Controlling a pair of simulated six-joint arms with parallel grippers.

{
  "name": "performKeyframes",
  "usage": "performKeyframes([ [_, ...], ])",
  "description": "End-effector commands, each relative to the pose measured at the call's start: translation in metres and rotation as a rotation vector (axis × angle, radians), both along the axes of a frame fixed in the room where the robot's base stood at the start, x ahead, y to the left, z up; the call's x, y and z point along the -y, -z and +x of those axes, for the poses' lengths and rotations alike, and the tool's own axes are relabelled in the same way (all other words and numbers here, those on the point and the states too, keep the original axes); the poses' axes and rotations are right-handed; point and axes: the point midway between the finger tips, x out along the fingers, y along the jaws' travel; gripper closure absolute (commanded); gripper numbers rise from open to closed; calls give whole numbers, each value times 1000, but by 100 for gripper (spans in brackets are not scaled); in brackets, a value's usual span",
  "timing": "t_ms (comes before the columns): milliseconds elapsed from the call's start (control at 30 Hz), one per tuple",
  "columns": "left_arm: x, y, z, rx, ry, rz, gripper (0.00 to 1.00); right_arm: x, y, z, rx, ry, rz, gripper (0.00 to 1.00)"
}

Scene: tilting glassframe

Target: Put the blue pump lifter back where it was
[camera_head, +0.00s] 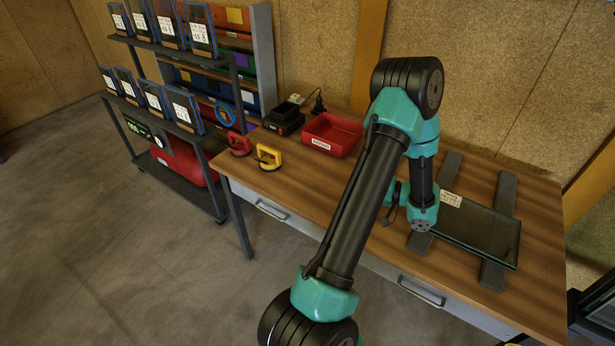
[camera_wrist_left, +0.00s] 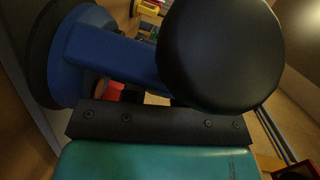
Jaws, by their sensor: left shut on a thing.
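The blue pump lifter (camera_wrist_left: 108,52) fills much of the left wrist view, with a dark suction cup at the left and a large black rounded end (camera_wrist_left: 222,50) close to the camera. My left gripper (camera_wrist_left: 158,122) is shut on it. In the head view my teal and black arm crosses the middle of the table, and its wrist hangs over the table beside the glass pane. The blue lifter and the fingertips are hidden behind the arm there. A red pump lifter (camera_head: 239,146) and a yellow one (camera_head: 268,157) stand at the table's left end. My right gripper is not in view.
A red tray (camera_head: 332,135) and a black charger (camera_head: 284,120) sit at the back of the wooden table (camera_head: 300,195). A dark glass pane (camera_head: 478,228) lies across two dark bars (camera_head: 503,230) at the right. A shelf rack (camera_head: 190,135) with framed panes stands at the left.

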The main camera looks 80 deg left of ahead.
Motion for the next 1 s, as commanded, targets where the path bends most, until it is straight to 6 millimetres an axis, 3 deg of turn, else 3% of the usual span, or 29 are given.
performKeyframes([
  [33, -9, -1, -17, -1, -41, 1, 100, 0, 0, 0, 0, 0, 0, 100],
  [300, -41, -2, -99, 0, -232, 2, 100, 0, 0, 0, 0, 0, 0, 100],
  [500, -52, -5, -144, 0, -335, 1, 100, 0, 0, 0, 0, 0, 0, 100],
  [700, -55, -6, -159, 0, -369, -1, 100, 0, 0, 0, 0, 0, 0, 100],
  [1000, -56, -5, -159, 0, -368, -1, 100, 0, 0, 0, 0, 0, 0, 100],
])
